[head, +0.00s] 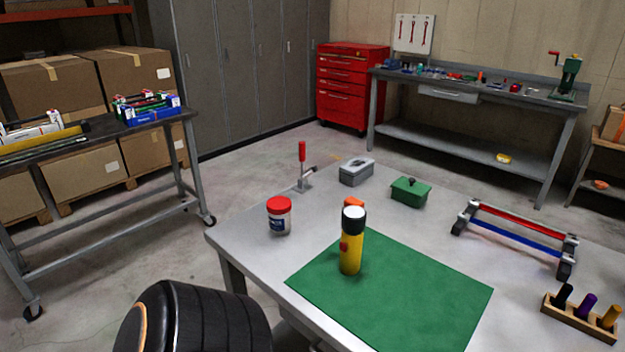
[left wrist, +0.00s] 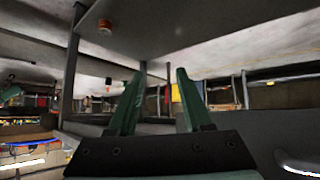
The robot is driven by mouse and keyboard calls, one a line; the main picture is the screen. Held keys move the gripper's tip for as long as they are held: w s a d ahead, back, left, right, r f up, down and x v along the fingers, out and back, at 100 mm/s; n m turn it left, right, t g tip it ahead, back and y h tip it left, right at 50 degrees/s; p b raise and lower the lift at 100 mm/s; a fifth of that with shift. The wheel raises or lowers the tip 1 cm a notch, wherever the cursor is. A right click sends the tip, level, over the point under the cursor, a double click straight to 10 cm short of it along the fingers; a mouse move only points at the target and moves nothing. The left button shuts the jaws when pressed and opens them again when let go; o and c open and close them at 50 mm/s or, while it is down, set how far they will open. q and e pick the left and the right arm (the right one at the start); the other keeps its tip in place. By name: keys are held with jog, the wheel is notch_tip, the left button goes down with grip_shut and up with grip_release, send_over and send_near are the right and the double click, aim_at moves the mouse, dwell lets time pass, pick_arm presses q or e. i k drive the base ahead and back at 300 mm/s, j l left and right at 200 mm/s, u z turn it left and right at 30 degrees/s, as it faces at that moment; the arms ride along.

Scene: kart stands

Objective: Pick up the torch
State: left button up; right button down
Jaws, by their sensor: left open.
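The torch (head: 350,252) stands upright on the green mat (head: 420,300) on the near table. It has a yellow body, a black head with a pale lens on top, and a red button on its side. My left gripper (left wrist: 160,74) shows in the left wrist view, with its two green fingers apart and nothing between them. The torch cannot be made out between the fingers there. Neither gripper's fingers show in the head view, so the left gripper's distance from the torch cannot be told. My right gripper is not in view.
Around the torch are a red-lidded jar (head: 279,216), a toggle clamp (head: 303,168), a grey box (head: 356,171), a green box (head: 409,191), a red-and-blue bar rack (head: 515,235) and a wooden holder (head: 580,319). An orange item (head: 354,203) lies just behind it. The mat's right side is clear.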

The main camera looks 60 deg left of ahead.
aim_at(354, 217)
jog(key=j+u, duration=0.15)
jog(key=u, duration=1.35)
jog(key=j+u, duration=0.1)
jog(key=u, duration=0.2)
jog(key=k+j+u, duration=0.1)
jog(key=k+j, duration=0.15)
jog(key=j, duration=0.15)
